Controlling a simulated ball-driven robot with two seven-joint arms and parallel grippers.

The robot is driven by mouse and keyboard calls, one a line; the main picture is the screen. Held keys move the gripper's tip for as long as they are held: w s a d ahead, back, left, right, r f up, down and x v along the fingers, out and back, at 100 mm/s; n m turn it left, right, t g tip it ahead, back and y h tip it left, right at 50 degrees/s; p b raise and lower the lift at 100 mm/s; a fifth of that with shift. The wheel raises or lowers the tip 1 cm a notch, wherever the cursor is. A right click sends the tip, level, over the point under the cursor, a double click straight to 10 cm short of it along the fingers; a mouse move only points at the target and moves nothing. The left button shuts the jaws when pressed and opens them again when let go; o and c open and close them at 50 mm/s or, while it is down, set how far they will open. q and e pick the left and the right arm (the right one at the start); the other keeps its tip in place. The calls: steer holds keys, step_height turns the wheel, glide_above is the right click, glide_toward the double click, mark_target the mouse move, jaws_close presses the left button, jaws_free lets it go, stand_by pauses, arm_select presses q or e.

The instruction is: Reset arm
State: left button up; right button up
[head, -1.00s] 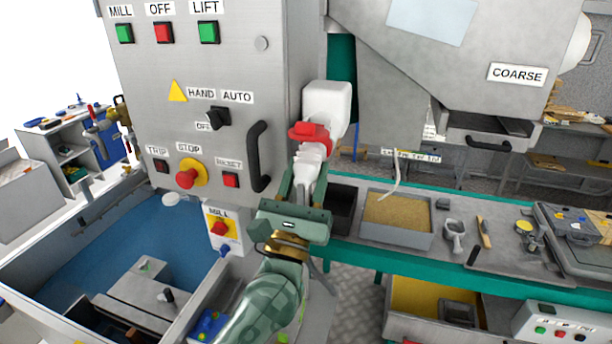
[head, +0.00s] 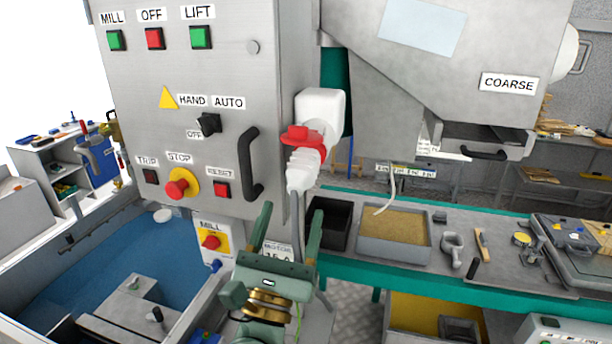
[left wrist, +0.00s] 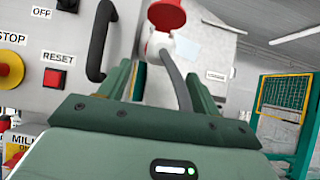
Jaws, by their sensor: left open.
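My left gripper (head: 292,232) is green, open and empty, with its two fingers pointing up below the plug in the head view. The white plug (head: 303,170) with a red collar (head: 304,138) sits in the white socket housing (head: 321,105) on the side of the grey control cabinet. In the left wrist view the red collar (left wrist: 166,14) and a grey cable (left wrist: 178,78) show beyond my fingers (left wrist: 168,85). The cabinet front (head: 200,75) carries a red RESET button (head: 222,190), a STOP knob (head: 177,188) and a HAND/AUTO switch (head: 208,124). My right gripper is out of view.
A black door handle (head: 249,165) stands out from the cabinet just left of the plug. A bench with a sand-filled tray (head: 391,240) and a black bin (head: 328,225) lies to the right. A hopper marked COARSE (head: 470,75) hangs above the bench.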

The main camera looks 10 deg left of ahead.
arm_select(q)
steer(key=s+d+f+m+g+h+b, duration=0.1)
steer(key=s+d+f+m+h+b, duration=0.25)
steer(key=s+f+m+h, duration=0.5)
step_height(320, 180, down, 9)
steer(key=m+g, duration=0.9)
steer(key=m, duration=1.5)
steer(key=s+a+f+m+g+y, duration=0.45)
steer(key=a+f+y, duration=0.25)
steer(key=a, duration=0.3)
steer(key=s+a+f+m+g+y, duration=0.4)
steer(key=a+f+m+y, duration=0.25)
steer(key=a, duration=0.45)
steer(key=s+d+f+n+g+h+b, duration=0.1)
steer(key=d+f+b, duration=0.3)
steer(key=f, duration=1.3)
steer(key=s+d+f+g+h+b, duration=0.1)
steer(key=f+b, duration=0.4)
steer(key=f, duration=1.1)
steer(key=s+f+n+g+h+b, duration=0.1)
steer(key=s+f+b, duration=0.3)
steer(key=s+f, duration=0.7)
steer(key=s+f+n+g+h+b, duration=0.1)
steer(key=s+f+b, duration=0.4)
steer(key=s+f, duration=0.6)
step_height(320, 180, down, 5)
steer(key=shift+d+f+n+g, duration=0.1)
steer(key=shift+d+n+g, duration=0.1)
steer(key=shift+n+g, duration=0.55)
